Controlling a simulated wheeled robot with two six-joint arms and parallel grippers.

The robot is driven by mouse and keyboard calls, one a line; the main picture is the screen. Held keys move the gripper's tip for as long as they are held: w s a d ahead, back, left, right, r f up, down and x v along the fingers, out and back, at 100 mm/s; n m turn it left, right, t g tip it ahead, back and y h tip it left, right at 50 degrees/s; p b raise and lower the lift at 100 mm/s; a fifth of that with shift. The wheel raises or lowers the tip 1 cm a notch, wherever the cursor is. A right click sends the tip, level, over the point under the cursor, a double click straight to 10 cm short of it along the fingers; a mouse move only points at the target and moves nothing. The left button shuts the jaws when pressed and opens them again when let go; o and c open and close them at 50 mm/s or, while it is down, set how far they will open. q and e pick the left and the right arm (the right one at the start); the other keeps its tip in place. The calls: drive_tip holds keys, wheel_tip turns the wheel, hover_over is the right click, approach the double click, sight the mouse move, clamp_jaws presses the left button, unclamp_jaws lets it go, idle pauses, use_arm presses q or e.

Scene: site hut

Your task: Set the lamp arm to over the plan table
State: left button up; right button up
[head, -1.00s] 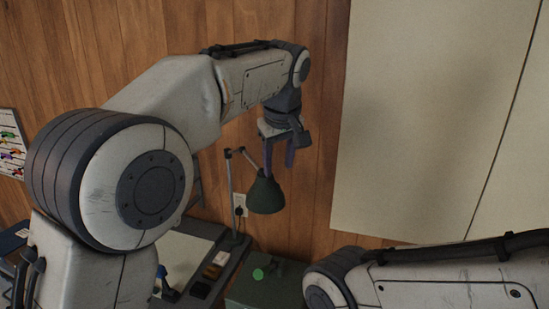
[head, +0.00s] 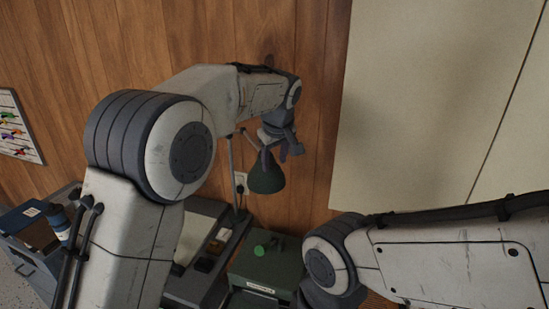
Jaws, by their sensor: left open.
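A desk lamp with a dark green shade (head: 266,178) stands against the wooden wall in the head view. Its thin grey post (head: 232,165) rises from the table and its upper arm is partly hidden behind my left gripper. My left gripper (head: 273,158) is open at the top of the shade, fingers pointing down; I cannot tell whether they touch the lamp. The plan table (head: 240,228) is below the lamp, with a pale sheet (head: 191,240) on it, largely hidden by my left arm. My right arm comes in at the lower right; its gripper is out of view.
A green metal box (head: 282,262) with a bright green knob stands right of the table. A blue-grey case (head: 32,240) is at the far left. A wall socket (head: 240,180) is behind the lamp. A pale board (head: 430,110) covers the right wall.

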use_arm(q)
clamp_jaws()
idle(1.4)
